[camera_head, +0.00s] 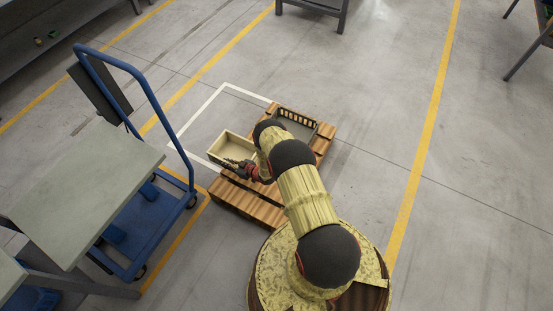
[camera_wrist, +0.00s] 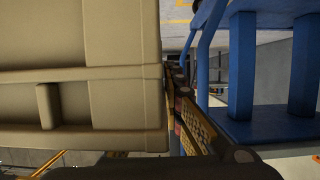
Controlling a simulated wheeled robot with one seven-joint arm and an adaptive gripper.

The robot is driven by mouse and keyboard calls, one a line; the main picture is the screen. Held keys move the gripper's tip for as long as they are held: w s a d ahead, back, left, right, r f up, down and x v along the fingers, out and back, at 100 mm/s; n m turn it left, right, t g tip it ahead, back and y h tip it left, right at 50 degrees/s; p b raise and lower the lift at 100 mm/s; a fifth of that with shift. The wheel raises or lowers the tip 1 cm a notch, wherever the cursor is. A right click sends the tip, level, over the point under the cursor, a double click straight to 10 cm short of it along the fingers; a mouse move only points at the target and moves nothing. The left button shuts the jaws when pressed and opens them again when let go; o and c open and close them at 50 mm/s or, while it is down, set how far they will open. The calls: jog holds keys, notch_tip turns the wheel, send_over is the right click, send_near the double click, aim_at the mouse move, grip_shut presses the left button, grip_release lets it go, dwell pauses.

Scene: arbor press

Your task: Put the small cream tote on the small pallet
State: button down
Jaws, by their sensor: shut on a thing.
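The small cream tote (camera_head: 228,146) is an open box and looks empty inside in the head view. My gripper (camera_head: 238,165) is shut on its near wall. In the wrist view the tote (camera_wrist: 80,95) fills the left side, beside my gripper's finger (camera_wrist: 190,118). The small pallet (camera_head: 245,203) is made of brown wooden slats and lies on the floor, partly hidden by my arm. The tote shows at the pallet's left side, overlapping its edge in the picture. I cannot tell whether it touches the pallet or hangs above it.
A grey slotted crate (camera_head: 318,128) sits on the far part of the pallet. A blue cart (camera_head: 155,215) and a grey-topped table (camera_head: 85,185) stand close on the left. A white outline (camera_head: 187,123) marks the floor around the pallet. The floor to the right is clear.

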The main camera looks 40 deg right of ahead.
jog(key=shift+s+d+f, duration=0.1)
jog(key=shift+d+f, duration=0.05)
jog(key=shift+f, duration=0.3)
jog(key=shift+s+d+f, duration=0.1)
jog(key=shift+f, duration=0.3)
jog(key=s+d+f, duration=0.1)
jog(key=s, duration=0.1)
jog(key=s+d+f+b, duration=0.1)
jog(key=s, duration=0.2)
jog(key=s+d+f+b, duration=0.1)
jog(key=s, duration=0.1)
jog(key=shift+s+f, duration=0.25)
jog(key=shift+f, duration=0.15)
jog(key=shift+s+d+f+b, duration=0.35)
jog(key=shift+s+f+b, duration=0.5)
jog(key=shift+f, duration=0.65)
jog(key=shift+s+d+f+b, duration=0.3)
jog(key=shift+s+f+b, duration=0.5)
jog(key=shift+f, duration=0.75)
jog(key=shift+s+d+f+b, duration=0.35)
jog(key=shift+s+f+b, duration=0.2)
jog(key=shift+s+f, duration=0.75)
jog(key=shift+w+f, duration=0.25)
jog(key=shift+f, duration=0.1)
jog(key=c, duration=1.9)
grip_release()
